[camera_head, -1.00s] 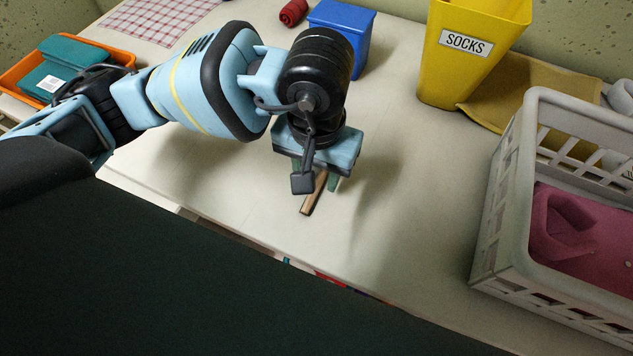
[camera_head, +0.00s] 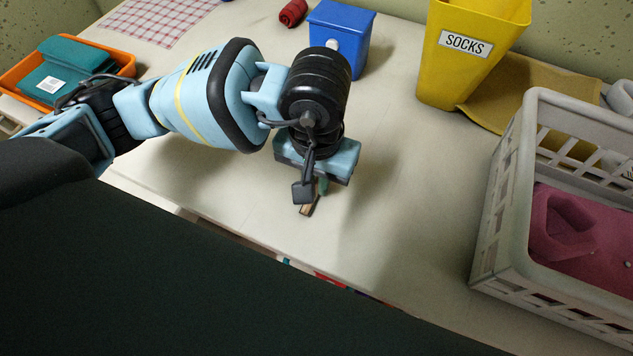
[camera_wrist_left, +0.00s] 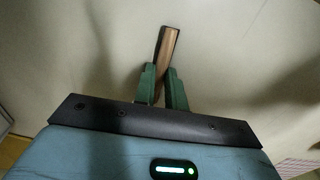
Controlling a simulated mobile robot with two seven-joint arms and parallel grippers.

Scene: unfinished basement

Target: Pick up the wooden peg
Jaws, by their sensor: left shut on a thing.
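The wooden peg (camera_head: 308,208) is a short brown stick low over or on the pale tabletop, near its front edge. In the head view, most of it is hidden by my left gripper (camera_head: 320,188), which points down at it. In the left wrist view, the peg (camera_wrist_left: 167,48) sticks out beyond the green fingertips of the left gripper (camera_wrist_left: 162,82). The fingers are shut on the peg, one on each side. I cannot tell whether the peg touches the table. My right gripper is not in view.
A blue box (camera_head: 341,40) and a red rolled cloth (camera_head: 293,12) stand behind the arm. A yellow SOCKS bin (camera_head: 440,75) and a pale laundry basket (camera_head: 497,215) with pink cloth are at right. An orange tray (camera_head: 128,62) is at left. The table's middle is clear.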

